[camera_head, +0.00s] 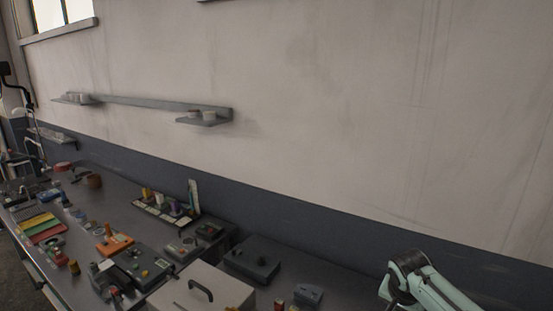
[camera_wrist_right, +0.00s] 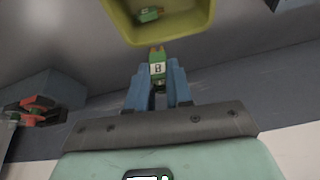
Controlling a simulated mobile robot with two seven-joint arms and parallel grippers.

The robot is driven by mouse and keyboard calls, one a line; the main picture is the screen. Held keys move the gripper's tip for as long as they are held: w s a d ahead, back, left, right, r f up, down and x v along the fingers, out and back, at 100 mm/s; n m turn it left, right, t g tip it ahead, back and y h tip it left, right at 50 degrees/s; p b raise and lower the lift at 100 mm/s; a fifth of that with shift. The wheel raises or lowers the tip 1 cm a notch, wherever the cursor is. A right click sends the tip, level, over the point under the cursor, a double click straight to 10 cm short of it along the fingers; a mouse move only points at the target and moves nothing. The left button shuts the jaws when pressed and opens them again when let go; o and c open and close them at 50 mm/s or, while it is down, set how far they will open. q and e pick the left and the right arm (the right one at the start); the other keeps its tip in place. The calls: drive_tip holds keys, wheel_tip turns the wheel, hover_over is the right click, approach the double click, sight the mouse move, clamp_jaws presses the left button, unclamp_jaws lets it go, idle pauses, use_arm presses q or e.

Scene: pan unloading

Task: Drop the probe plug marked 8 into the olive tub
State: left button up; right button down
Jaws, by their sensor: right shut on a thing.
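In the right wrist view my right gripper (camera_wrist_right: 157,78) is shut on a green probe plug (camera_wrist_right: 157,56) with orange tips. Its white label reads 8 or B; I cannot tell which. The olive tub (camera_wrist_right: 195,34) is at the top of that view, just beyond the plug's tips and partly cut off by the frame edge. Another green plug (camera_wrist_right: 148,14) lies inside the tub. In the head view only my right arm shows at the lower right; its gripper and the tub are out of frame. My left gripper is not in view.
In the wrist view a grey block (camera_wrist_right: 48,92) and a red and black item (camera_wrist_right: 40,112) are at the left. In the head view the bench holds a light box with a handle (camera_head: 185,292), a dark case (camera_head: 250,260) and many small items. The bench's right part looks clearer.

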wheel_tip(320, 180, down, 5)
drive_tip(key=shift+s+f+b, duration=0.1)
drive_tip(key=shift+b, duration=1.05)
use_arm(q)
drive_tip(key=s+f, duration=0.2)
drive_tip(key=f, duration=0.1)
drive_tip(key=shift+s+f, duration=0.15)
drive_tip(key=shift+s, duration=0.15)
use_arm(e)
drive_tip(key=c, duration=0.9)
unclamp_jaws()
drive_tip(key=shift+c, duration=0.2)
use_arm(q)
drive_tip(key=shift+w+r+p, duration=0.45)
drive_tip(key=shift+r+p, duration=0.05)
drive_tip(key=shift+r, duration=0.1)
use_arm(e)
drive_tip(key=v, duration=1.3)
drive_tip(key=shift+r, duration=0.25)
